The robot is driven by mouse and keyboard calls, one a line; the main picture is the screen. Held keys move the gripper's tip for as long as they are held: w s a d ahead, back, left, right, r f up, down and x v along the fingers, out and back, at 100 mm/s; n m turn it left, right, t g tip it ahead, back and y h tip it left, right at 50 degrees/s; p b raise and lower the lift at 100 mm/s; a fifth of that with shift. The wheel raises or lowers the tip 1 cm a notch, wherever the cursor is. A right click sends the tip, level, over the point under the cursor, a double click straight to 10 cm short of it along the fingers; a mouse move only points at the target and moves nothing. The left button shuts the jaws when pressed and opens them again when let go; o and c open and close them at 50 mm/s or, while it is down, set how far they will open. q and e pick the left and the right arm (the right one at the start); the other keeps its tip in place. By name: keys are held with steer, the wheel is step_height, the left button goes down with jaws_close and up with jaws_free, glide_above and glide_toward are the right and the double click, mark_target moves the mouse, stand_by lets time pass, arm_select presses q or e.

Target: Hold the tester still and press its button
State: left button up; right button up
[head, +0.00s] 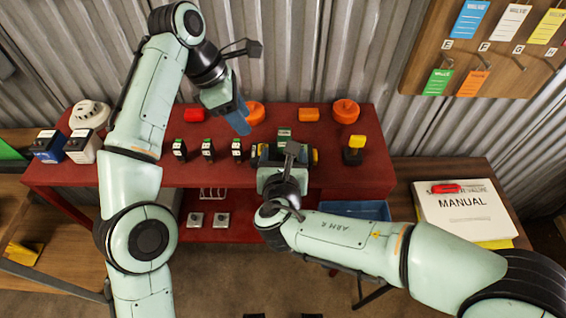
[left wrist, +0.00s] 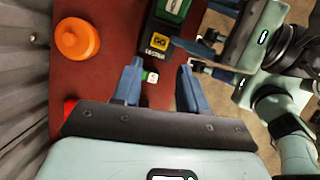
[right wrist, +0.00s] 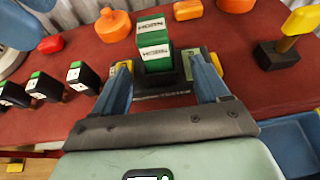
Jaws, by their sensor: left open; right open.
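The tester (head: 256,153) is a dark block with yellow ends on the red bench, partly hidden by my right gripper in the head view. It carries a green-and-white block (right wrist: 155,45). In the left wrist view the tester (left wrist: 160,57) has a yellow patch marked GO (left wrist: 160,43). My right gripper (right wrist: 160,82) is open, its blue fingers either side of the tester's near part; contact is unclear. My left gripper (head: 238,121) is open and empty above the bench, left of the tester; it also shows in the left wrist view (left wrist: 158,72).
Several small black blocks with green tops (head: 208,149) stand left of the tester. Orange knobs (head: 346,111) and a red piece (head: 194,115) lie behind. A yellow-topped black stand (head: 354,150) is at right. A manual (head: 465,212) lies on the right table.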

steer(key=shift+w, duration=0.1)
steer(key=c, duration=1.3)
arm_select(q)
jaws_close()
arm_select(e)
steer(key=shift+c, duration=0.2)
stand_by(0.5)
